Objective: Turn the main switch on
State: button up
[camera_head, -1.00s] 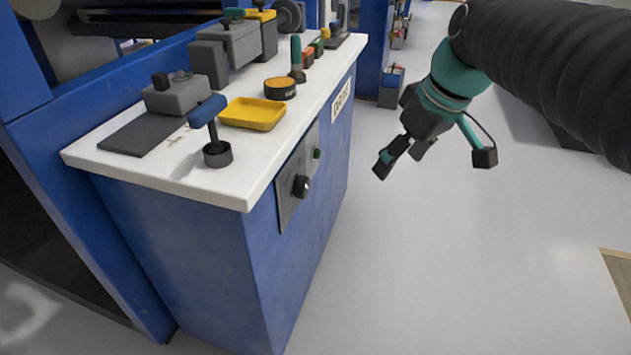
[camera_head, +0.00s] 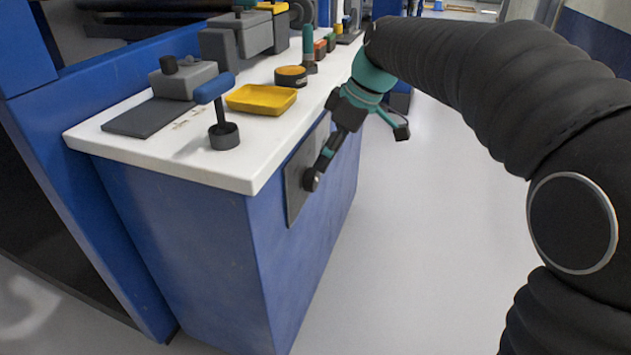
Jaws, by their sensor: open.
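The main switch looks to be the black round knob (camera_head: 310,181) on a grey switch panel (camera_head: 293,191). The panel is on the blue side of the white-topped cabinet (camera_head: 225,265). My gripper (camera_head: 360,150) is in front of this side, with its fingers spread open. The tip of its left finger overlaps the knob in the picture. I cannot tell whether it touches it. The other finger stands out to the right, over the floor. The green button seen earlier on the panel is hidden behind my gripper.
On the white top are a blue-handled lever (camera_head: 219,110), a yellow tray (camera_head: 262,98), an orange-and-black round tin (camera_head: 291,76), a green-handled tool (camera_head: 309,48) and grey blocks (camera_head: 183,77). The grey floor (camera_head: 430,230) to the right is clear.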

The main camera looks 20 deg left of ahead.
aim_at(318, 174)
jog(key=b+x, duration=0.1)
jog(key=x, duration=0.6)
jog(key=shift+f, duration=0.25)
jog(key=c, duration=1.2)
